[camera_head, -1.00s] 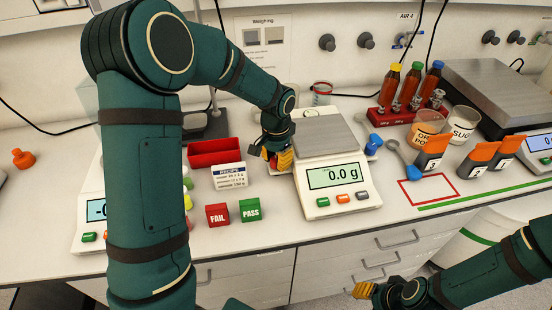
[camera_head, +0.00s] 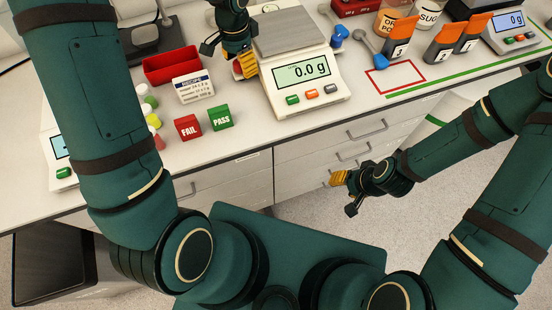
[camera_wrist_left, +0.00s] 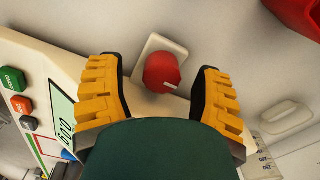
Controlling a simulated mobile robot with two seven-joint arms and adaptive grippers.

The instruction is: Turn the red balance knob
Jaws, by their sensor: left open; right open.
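The red balance knob (camera_wrist_left: 161,73) sits on a pale plate beside the balance, with a white pointer line on its face. In the left wrist view it lies between the two yellow-padded fingers of my left gripper (camera_wrist_left: 160,97), which are spread apart, with a gap on each side. In the head view my left gripper (camera_head: 232,66) is at the left side of the balance (camera_head: 318,98) and hides the knob. The balance display reads 0.0 g. My right gripper (camera_head: 345,192) is open and empty in front of the drawers.
A red tray (camera_head: 171,68), a recipe card (camera_head: 193,90), a red FAIL block (camera_head: 187,127) and a green PASS block (camera_head: 221,118) stand left of the balance. A blue scoop (camera_head: 372,50) and orange-topped packets (camera_head: 398,45) are to the right. The counter's front edge is clear.

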